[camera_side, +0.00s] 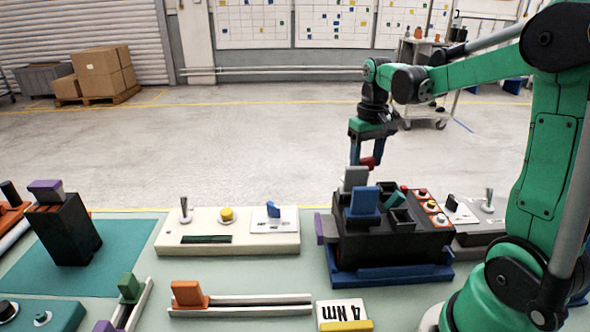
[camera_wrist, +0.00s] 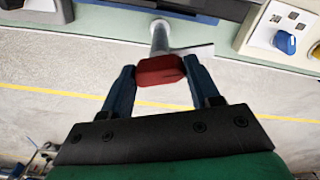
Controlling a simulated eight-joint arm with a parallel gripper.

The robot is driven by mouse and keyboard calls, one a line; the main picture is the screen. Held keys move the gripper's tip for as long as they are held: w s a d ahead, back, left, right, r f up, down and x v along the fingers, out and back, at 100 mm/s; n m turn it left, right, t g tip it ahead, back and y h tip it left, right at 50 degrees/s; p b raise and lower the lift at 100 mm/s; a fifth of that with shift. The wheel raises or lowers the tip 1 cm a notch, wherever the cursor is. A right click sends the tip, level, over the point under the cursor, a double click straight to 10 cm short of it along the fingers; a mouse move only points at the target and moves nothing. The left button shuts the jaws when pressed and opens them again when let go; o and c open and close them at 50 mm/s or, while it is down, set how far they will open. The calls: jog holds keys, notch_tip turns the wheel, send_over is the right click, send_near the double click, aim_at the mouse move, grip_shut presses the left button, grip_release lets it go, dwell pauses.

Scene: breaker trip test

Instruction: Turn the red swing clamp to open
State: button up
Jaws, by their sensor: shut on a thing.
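The red swing clamp (camera_wrist: 160,70) shows in the wrist view as a red block on a grey post (camera_wrist: 159,36) with a pale flat arm reaching to the right. My gripper (camera_wrist: 158,66) has its two blue fingers on either side of the red block, shut on it. In the side view, the red part (camera_side: 379,150) shows at the fingers of my gripper (camera_side: 367,160), behind the black test fixture (camera_side: 395,245). The lower part of the clamp is hidden there by the fixture's grey and blue blocks.
The fixture stands on a blue base (camera_side: 390,275) and carries a blue block (camera_side: 365,200) and small buttons. A white panel (camera_side: 228,240) with a switch and yellow button is to its left.

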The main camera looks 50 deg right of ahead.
aim_at(366, 159)
jog(key=shift+m, duration=1.9)
jog(key=o, duration=1.3)
jog(key=shift+r, duration=2.85)
jog(key=shift+f, duration=0.1)
